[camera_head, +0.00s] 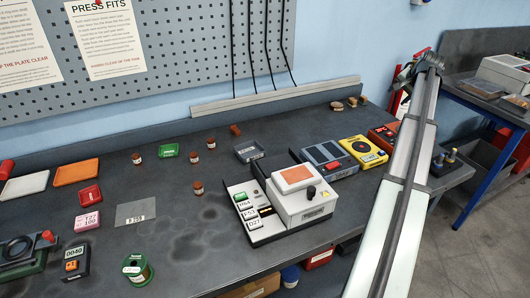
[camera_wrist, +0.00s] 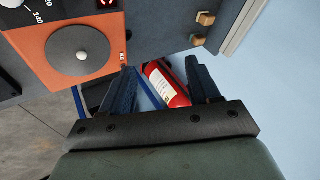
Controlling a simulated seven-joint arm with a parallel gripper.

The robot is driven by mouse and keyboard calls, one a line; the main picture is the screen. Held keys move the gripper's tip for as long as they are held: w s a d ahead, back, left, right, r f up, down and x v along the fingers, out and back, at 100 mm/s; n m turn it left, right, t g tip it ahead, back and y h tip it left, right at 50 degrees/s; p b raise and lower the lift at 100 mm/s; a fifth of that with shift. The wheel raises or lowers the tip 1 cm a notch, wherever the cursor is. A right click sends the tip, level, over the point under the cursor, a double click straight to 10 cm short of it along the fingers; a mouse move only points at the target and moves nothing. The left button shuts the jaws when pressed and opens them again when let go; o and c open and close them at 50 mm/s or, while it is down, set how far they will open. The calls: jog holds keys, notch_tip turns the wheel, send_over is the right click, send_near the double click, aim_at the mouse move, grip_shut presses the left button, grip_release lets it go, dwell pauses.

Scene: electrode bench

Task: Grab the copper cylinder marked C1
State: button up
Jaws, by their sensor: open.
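Several small copper-brown cylinders with pale label bands stand on the dark bench in the head view. One is at the left (camera_head: 136,158), two are near the middle (camera_head: 194,157) (camera_head: 211,143), and one is nearer the front (camera_head: 198,187). Their markings are too small to read, so I cannot tell which is C1. My gripper (camera_wrist: 166,85) is open in the wrist view, with nothing held between its two dark fingers. It is at the bench's right end, far from the cylinders. No cylinder shows in the wrist view.
A white instrument (camera_head: 302,198), a yellow device (camera_head: 362,151) and an orange device (camera_wrist: 85,50) stand between my arm and the cylinders. A red extinguisher (camera_wrist: 168,83) shows beyond my fingers. Bare bench surrounds the cylinders.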

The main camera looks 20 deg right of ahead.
jog(key=w+a+f+g+y, duration=0.1)
jog(key=w+a, duration=0.5)
jog(key=a, duration=0.3)
jog(key=w+a+f+y, duration=0.1)
jog(key=w+a, duration=0.5)
jog(key=a, duration=0.4)
jog(key=m+g, duration=0.3)
jog(key=g, duration=0.3)
send_over(194, 154)
notch_tip(194, 154, down, 2)
jog(key=shift+y, duration=0.3)
jog(key=f, duration=0.8)
jog(key=shift+w+a, duration=0.2)
jog(key=shift+w, duration=0.1)
jog(key=f, duration=0.4)
jog(key=shift+s+d, duration=0.15)
jog(key=shift+s, duration=0.1)
jog(key=shift+f, duration=0.55)
jog(key=shift+c, duration=0.4)
